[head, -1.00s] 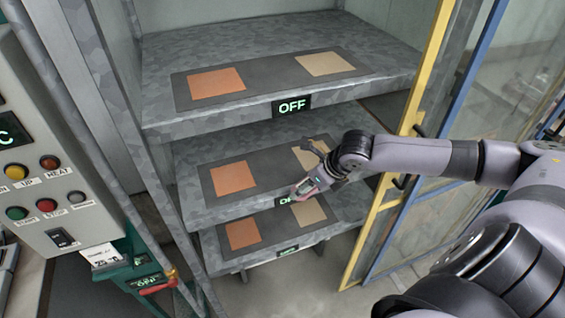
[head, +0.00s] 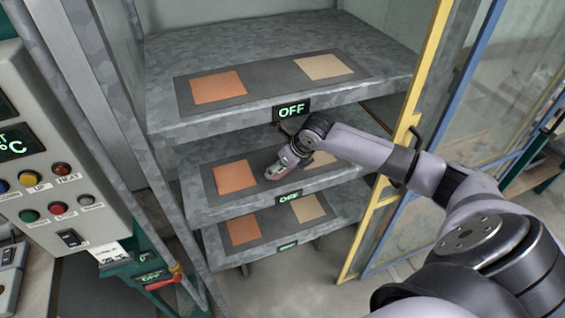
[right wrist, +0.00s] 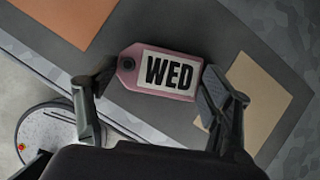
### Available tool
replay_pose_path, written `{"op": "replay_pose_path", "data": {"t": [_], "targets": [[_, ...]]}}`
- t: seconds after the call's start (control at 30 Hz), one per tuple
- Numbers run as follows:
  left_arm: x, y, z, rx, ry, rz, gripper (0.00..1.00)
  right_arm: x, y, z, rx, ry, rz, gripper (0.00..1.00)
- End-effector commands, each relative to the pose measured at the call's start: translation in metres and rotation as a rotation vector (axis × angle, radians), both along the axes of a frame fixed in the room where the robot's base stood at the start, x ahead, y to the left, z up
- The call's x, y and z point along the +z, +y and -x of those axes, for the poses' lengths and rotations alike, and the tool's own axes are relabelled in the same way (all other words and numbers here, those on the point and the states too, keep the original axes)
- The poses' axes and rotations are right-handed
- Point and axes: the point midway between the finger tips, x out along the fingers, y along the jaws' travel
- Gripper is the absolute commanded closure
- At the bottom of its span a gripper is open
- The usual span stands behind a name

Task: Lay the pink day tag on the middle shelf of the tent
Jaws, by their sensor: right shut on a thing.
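The pink day tag (right wrist: 181,91) reads WED in the right wrist view and lies between the two fingers of my right gripper (right wrist: 155,92), which is shut on it. In the head view the tag (head: 279,171) is at the middle shelf (head: 232,209) of the tent, between its orange square (head: 234,177) and its tan square (head: 322,160). My right gripper (head: 287,160) reaches in under the top shelf. I cannot tell whether the tag touches the shelf. My left gripper is not in view.
The top shelf (head: 390,66) hangs over the gripper, with an OFF sign (head: 291,110) on its front. The bottom shelf (head: 225,262) is below. The yellow-framed open door (head: 428,80) stands right, close to my right arm. A control panel (head: 50,175) stands left.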

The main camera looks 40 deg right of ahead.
Motion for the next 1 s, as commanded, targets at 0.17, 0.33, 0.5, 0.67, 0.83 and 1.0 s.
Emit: {"op": "replay_pose_path", "data": {"t": [0.17, 0.33, 0.5, 0.67, 0.83, 1.0], "targets": [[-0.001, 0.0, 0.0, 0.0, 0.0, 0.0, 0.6, -0.001, 0.0, 0.0, 0.0, 0.0, 0.0, 0.21], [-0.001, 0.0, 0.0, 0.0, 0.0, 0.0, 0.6, -0.001, 0.0, 0.0, 0.0, 0.0, 0.0, 0.09], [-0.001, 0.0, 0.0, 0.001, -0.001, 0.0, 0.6, 0.0, 0.0, 0.0, 0.0, 0.0, 0.0, 0.06], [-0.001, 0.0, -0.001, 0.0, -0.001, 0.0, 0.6, 0.0, 0.0, 0.0, 0.0, -0.001, 0.0, 0.06], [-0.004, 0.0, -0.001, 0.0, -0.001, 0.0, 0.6, 0.008, -0.002, 0.005, -0.001, -0.003, 0.003, 0.06], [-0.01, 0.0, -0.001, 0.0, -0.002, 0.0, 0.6, 0.032, -0.005, 0.018, -0.001, -0.004, 0.002, 0.06]]}}
